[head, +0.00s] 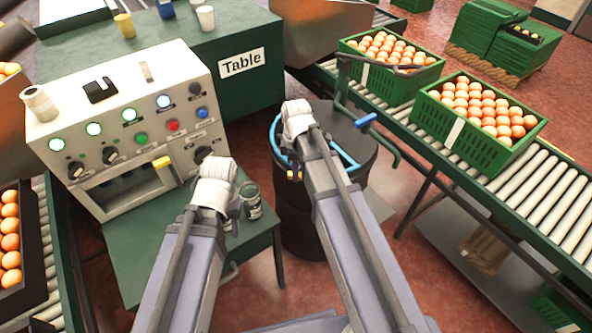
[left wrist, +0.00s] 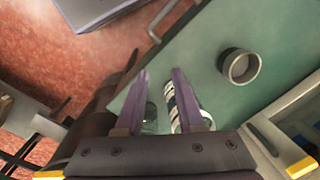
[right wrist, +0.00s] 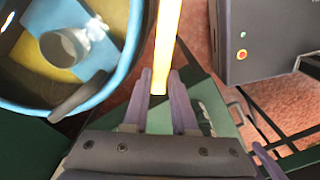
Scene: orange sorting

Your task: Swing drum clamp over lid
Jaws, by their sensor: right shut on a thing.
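The dark drum (head: 305,225) stands right of centre in the head view. A blue ring clamp (head: 351,162) runs around its top, partly hidden by my right arm. In the right wrist view the blue ring (right wrist: 112,88) curves at the left around a round top with yellow and a shiny grey piece inside. My right gripper (right wrist: 161,75) is shut on a yellow bar (right wrist: 167,35), beside the ring. My left gripper (left wrist: 159,73) is open and empty above the small green table, close to a can with a striped label (head: 250,198); the can is partly behind a finger.
A grey control machine (head: 135,150) stands at the left. A green bent rail with a blue tip (head: 366,121) reaches over the drum's right side. Green crates of oranges (head: 432,118) line the roller conveyor (head: 515,180) at the right. A grey cup (left wrist: 238,66) lies on the table.

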